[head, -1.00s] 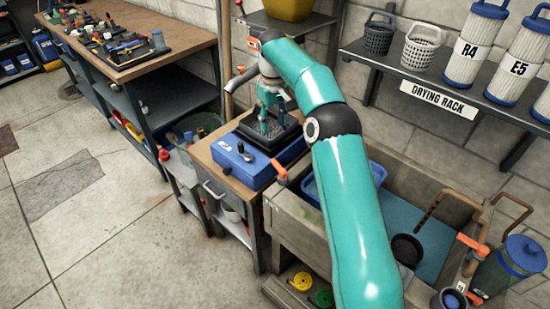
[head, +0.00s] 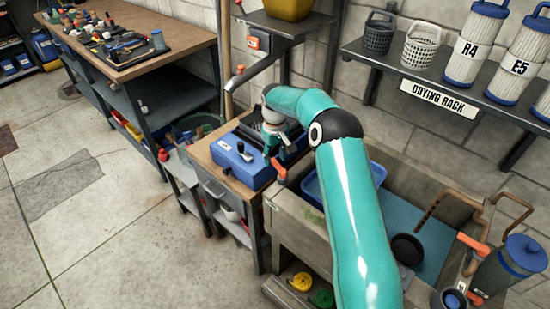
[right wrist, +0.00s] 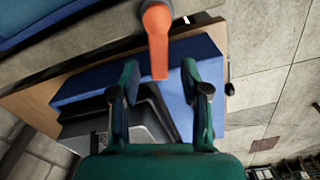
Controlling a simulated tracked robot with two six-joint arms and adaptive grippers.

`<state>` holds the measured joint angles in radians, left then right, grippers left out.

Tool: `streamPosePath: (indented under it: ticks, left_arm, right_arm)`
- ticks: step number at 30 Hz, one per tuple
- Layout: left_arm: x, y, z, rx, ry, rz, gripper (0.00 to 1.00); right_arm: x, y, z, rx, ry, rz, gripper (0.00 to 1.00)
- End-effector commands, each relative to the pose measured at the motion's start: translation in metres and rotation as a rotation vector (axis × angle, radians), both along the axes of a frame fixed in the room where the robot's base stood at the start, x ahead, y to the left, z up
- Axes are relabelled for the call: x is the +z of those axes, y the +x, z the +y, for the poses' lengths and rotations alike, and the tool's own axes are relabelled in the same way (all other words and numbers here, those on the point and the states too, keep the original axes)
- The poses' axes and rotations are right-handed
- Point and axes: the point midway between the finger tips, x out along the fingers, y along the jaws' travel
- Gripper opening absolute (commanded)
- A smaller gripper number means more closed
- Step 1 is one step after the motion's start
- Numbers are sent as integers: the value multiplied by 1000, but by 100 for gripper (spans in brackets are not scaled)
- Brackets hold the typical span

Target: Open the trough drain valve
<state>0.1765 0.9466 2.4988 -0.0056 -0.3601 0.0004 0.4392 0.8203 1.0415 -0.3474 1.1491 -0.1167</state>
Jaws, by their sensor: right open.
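An orange lever handle (head: 280,169) sits at the near left corner of the stone trough (head: 284,217). In the right wrist view the orange lever (right wrist: 157,40) reaches down toward the space between my fingertips. My right gripper (head: 274,150) points down over the blue box beside the trough, close to the lever. Its two fingers show apart in the right wrist view (right wrist: 160,78), with nothing gripped between them. In the head view my wrist partly hides the fingers. My left gripper is not in view.
The blue box (head: 237,157) stands on a small wooden-topped cart, beneath my right gripper. A blue basin (head: 311,190) lies in the trough. Yellow (head: 301,281) and green (head: 322,298) round pieces are below it. More orange handles (head: 472,243) are at the right. Floor at left is clear.

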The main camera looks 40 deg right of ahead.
Motion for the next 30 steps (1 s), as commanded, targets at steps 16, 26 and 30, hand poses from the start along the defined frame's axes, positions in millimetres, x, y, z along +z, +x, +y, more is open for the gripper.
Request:
streamPosePath:
  ticks: [16,26,30]
  left_arm:
    - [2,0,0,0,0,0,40]
    - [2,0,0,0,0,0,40]
    - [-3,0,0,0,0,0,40]
  right_arm:
    - [-14,0,0,0,0,0,34]
    - [-13,0,0,0,1,0,0]
    - [-15,0,3,56,0,-1,0]
